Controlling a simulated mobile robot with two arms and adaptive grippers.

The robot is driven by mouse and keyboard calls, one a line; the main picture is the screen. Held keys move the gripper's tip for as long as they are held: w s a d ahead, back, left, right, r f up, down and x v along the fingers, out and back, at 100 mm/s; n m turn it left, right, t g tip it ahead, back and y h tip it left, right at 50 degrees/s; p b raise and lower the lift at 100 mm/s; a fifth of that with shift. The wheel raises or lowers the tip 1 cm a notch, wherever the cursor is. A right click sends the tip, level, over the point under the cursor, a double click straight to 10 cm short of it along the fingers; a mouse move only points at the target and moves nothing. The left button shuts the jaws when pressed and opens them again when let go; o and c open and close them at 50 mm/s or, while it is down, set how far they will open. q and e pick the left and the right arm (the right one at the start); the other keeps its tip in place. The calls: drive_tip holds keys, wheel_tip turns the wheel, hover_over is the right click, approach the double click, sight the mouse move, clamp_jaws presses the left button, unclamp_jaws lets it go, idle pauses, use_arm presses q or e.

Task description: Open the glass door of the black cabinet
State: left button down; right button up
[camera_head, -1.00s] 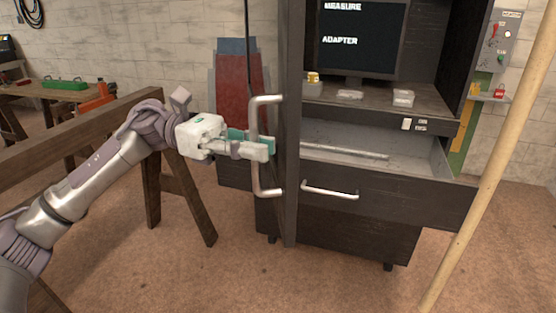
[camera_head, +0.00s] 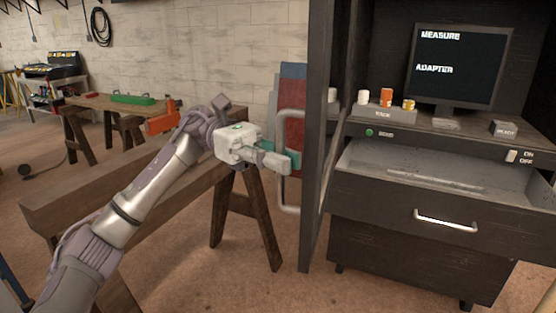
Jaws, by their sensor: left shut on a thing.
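The black cabinet (camera_head: 422,262) stands at the right, its inside in plain view. Its glass door (camera_head: 317,150) stands open, seen almost edge-on as a narrow dark frame at the cabinet's left side. A pale, upright bow-shaped handle (camera_head: 291,113) sticks out to the left from the door. My left gripper (camera_head: 283,161) is shut on the handle around mid-height; the fingers hide part of its bar. My right gripper is out of view.
Inside the cabinet are a monitor (camera_head: 458,66), small containers on a rack (camera_head: 384,113) and a grey tray (camera_head: 400,172). A drawer handle (camera_head: 445,222) juts out below. A wooden trestle bench (camera_head: 120,198) stands left of the door, under my left arm.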

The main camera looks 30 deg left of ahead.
use_arm(q)
drive_tip(key=shift+d, duration=0.1)
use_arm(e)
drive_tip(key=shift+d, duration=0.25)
use_arm(q)
drive_tip(key=c, duration=1.2)
unclamp_jaws()
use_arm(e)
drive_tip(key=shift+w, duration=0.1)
use_arm(q)
drive_tip(key=shift+w+a, duration=0.1)
drive_tip(key=shift+a, duration=0.1)
drive_tip(key=v, duration=1.1)
drive_tip(key=shift+a, duration=0.35)
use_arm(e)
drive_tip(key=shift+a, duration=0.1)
